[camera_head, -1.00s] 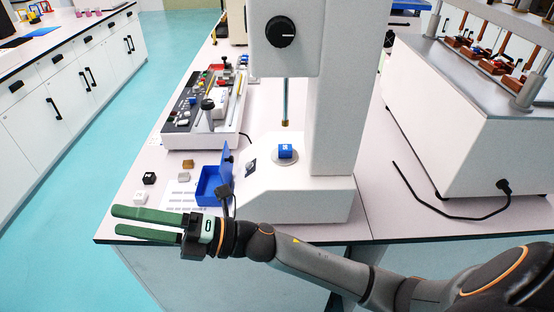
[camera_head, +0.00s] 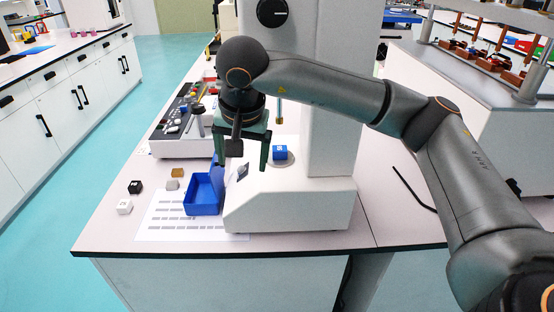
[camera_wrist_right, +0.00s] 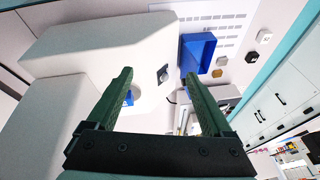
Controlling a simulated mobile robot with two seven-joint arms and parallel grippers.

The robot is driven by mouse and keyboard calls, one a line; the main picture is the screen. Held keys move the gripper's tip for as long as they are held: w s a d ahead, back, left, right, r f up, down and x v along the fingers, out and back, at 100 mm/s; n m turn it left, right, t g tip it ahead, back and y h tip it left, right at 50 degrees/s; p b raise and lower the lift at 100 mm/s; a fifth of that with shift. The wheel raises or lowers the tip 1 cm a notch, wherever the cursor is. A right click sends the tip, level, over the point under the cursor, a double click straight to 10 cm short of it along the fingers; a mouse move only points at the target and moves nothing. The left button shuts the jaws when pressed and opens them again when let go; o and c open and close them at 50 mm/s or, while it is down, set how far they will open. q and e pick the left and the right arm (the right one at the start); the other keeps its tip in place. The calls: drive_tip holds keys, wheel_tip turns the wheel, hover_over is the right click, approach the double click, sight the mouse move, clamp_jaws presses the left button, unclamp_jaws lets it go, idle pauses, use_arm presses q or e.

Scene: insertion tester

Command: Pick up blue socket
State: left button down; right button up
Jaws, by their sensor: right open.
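The blue socket (camera_head: 280,152) sits on the round pad of the white tester's base, below its vertical rod. In the right wrist view the blue socket (camera_wrist_right: 128,98) is partly hidden behind one green finger. My right gripper (camera_head: 243,166) is open and points down, in front of the tester and left of the socket in the head view. Nothing is between its two green fingers (camera_wrist_right: 159,76). My left gripper is not in view.
An open blue box (camera_head: 204,196) stands on a printed sheet (camera_head: 160,224) left of the tester (camera_head: 290,207). Black, white, grey and tan cubes (camera_head: 135,187) lie beside it. A control panel (camera_head: 180,144) is behind. The tester's rod (camera_head: 279,112) hangs above the socket.

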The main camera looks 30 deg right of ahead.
sight(279, 150)
drive_tip(key=d+r+t+h, duration=0.1)
drive_tip(key=d+r+h, duration=0.2)
drive_tip(key=d+r, duration=0.35)
drive_tip(key=x, duration=1.4)
drive_tip(key=shift+s+d+b, duration=0.2)
drive_tip(key=shift+b, duration=0.15)
drive_tip(key=shift+r, duration=0.1)
drive_tip(key=shift+c, duration=0.2)
clamp_jaws()
